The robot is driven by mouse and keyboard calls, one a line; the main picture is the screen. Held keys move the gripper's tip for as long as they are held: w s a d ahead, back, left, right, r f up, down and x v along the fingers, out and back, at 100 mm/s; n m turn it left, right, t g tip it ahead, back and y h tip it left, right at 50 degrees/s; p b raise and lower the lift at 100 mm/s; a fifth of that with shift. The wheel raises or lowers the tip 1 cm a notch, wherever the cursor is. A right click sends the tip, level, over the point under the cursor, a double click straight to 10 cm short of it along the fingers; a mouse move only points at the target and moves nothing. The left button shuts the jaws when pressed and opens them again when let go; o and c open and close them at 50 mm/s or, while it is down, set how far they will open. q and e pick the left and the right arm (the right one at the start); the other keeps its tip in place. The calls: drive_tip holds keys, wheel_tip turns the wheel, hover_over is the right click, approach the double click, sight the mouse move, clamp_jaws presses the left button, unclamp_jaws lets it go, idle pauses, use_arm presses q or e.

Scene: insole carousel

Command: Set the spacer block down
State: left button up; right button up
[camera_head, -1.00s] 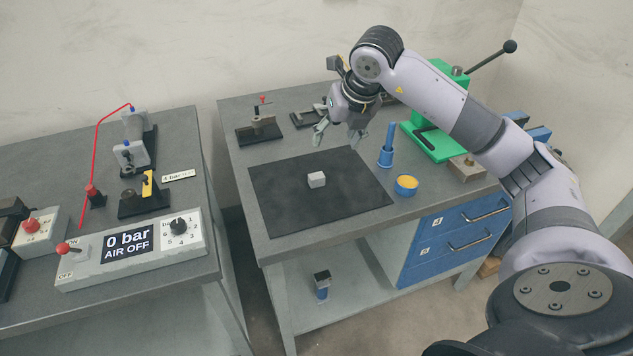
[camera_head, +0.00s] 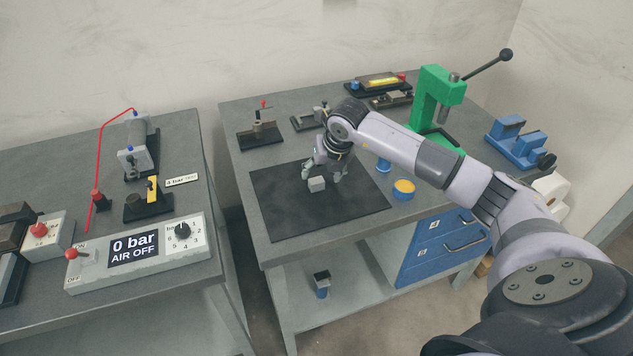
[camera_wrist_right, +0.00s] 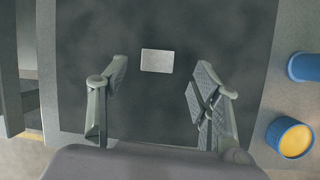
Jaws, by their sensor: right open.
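The spacer block (camera_head: 317,184), a small light grey block, lies on the black mat (camera_head: 280,216) on the right-hand bench. It also shows in the right wrist view (camera_wrist_right: 157,61), flat on the mat. My right gripper (camera_head: 323,176) is low over the mat, just behind the block in the head view. In the right wrist view its fingers (camera_wrist_right: 160,82) are spread wide and empty, with the block beyond and between the line of the tips, apart from both. My left gripper is in neither view.
A yellow-topped blue cup (camera_head: 404,190) stands right of the mat, with a blue cylinder (camera_head: 383,165) behind it. A green press (camera_head: 436,105) stands at the back right. Dark fixtures (camera_head: 260,129) stand behind the mat. The mat's front is clear.

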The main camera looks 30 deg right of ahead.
sight(317, 181)
drive_tip(key=p+x, duration=0.1)
drive_tip(key=x, duration=0.3)
drive_tip(key=shift+a+f, duration=0.1)
drive_tip(key=shift+c, duration=0.4)
drive_tip(key=shift+s, duration=0.1)
clamp_jaws()
